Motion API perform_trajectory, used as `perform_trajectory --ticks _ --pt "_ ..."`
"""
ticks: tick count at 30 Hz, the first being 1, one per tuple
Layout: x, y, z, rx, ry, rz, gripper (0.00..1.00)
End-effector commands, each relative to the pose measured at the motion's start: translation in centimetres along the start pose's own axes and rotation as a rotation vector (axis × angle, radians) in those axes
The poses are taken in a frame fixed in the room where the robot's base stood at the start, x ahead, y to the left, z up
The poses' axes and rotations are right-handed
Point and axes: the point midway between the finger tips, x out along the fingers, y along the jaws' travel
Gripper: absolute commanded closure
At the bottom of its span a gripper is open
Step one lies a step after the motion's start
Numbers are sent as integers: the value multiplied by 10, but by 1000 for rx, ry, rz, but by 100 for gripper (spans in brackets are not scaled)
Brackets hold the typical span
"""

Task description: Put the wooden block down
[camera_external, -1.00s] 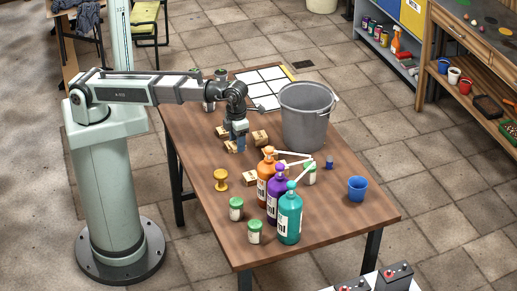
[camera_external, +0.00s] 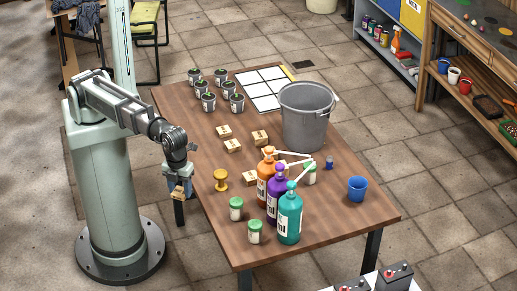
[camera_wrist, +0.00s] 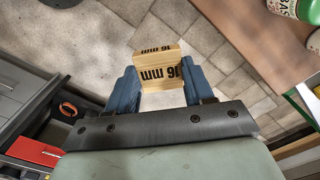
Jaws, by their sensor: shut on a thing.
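My gripper (camera_external: 180,188) is shut on a wooden block (camera_external: 178,195) and hangs beyond the left edge of the table, over the floor. In the wrist view the block (camera_wrist: 159,70) sits between the two blue fingers of my gripper (camera_wrist: 160,88), with "16 mm" printed on it in black. Floor tiles show below it. Other wooden blocks (camera_external: 233,146) lie on the brown table (camera_external: 215,205), left of the grey bucket.
The grey bucket (camera_external: 306,120), pump bottles (camera_external: 290,217), green-lidded jars (camera_external: 236,210), a yellow spool-like object (camera_external: 221,181) and a blue cup (camera_external: 357,189) stand on the table. Potted plants (camera_external: 208,101) stand at its back left. Grey drawers (camera_wrist: 20,90) show in the wrist view.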

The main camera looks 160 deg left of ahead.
Motion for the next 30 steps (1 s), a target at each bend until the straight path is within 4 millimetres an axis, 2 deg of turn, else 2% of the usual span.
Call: perform_trajectory --ticks 1,6,18,24,30 --pt "1 9 -14 -28 0 0 77" --pt "5 38 -55 -152 0 0 77" --pt "14 115 -140 -447 0 0 77" --pt "18 156 -174 -586 0 0 77" --pt "20 186 -196 -687 0 0 77"
